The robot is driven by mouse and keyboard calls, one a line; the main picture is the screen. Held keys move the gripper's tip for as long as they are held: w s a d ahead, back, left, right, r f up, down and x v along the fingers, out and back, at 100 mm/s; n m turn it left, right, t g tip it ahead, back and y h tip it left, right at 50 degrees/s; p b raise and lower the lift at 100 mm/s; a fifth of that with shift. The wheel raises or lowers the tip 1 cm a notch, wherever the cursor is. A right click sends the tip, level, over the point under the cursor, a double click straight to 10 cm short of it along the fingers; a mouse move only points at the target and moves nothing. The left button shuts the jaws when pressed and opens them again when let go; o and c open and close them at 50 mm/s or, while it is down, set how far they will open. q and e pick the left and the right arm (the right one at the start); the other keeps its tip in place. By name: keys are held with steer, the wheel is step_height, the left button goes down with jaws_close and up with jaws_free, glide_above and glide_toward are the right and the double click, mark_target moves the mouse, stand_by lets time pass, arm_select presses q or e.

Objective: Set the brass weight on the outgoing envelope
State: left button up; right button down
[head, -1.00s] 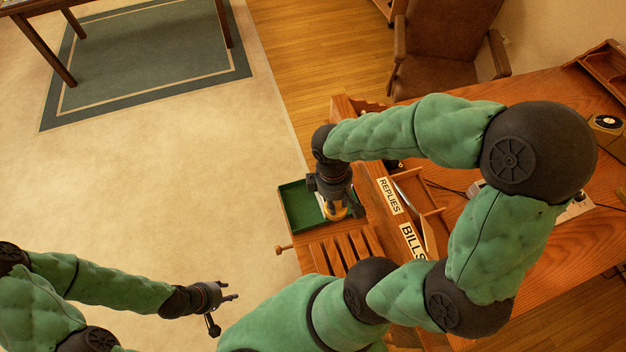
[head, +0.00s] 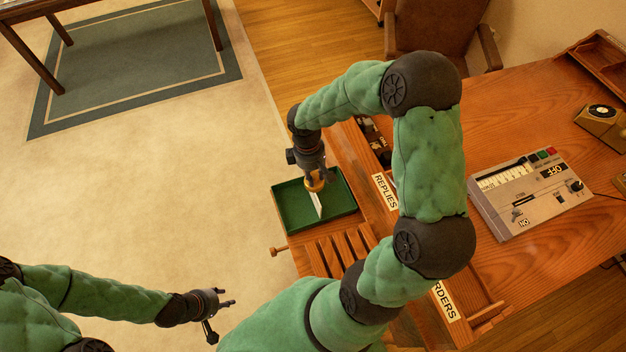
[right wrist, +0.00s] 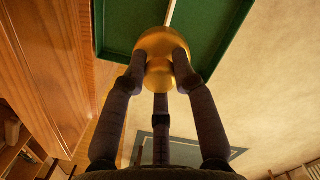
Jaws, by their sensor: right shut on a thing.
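The brass weight (right wrist: 158,43) is held between the fingers of my right gripper (right wrist: 160,65), which is shut on it. In the head view the weight (head: 314,184) shows below my right gripper (head: 314,176), over the green-lined tray (head: 343,202). A white envelope (head: 316,206) lies in the tray, partly hidden by the weight and seen nearly as a narrow strip. Whether the weight touches it I cannot tell. In the right wrist view the tray (right wrist: 115,25) lies beyond the weight. My left gripper (head: 226,304) is open and empty over the pale floor, far left of the tray.
The wooden desk (head: 520,110) carries a grey machine (head: 530,193) and a label reading REPLIES (head: 385,191). Wooden slats (head: 338,248) stand just in front of the tray. A knob (head: 279,251) sticks out at the left.

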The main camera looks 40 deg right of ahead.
steer(key=shift+w+d+f, duration=0.1)
steer(key=shift+w+f, duration=0.15)
steer(key=shift+f, duration=0.1)
steer(key=shift+w+f+b, duration=0.1)
steer(key=shift+f+b, duration=0.45)
steer(key=shift+f, duration=0.95)
steer(key=shift+f, duration=0.1)
steer(key=shift+f, duration=0.15)
steer(key=c, duration=1)
jaws_free()
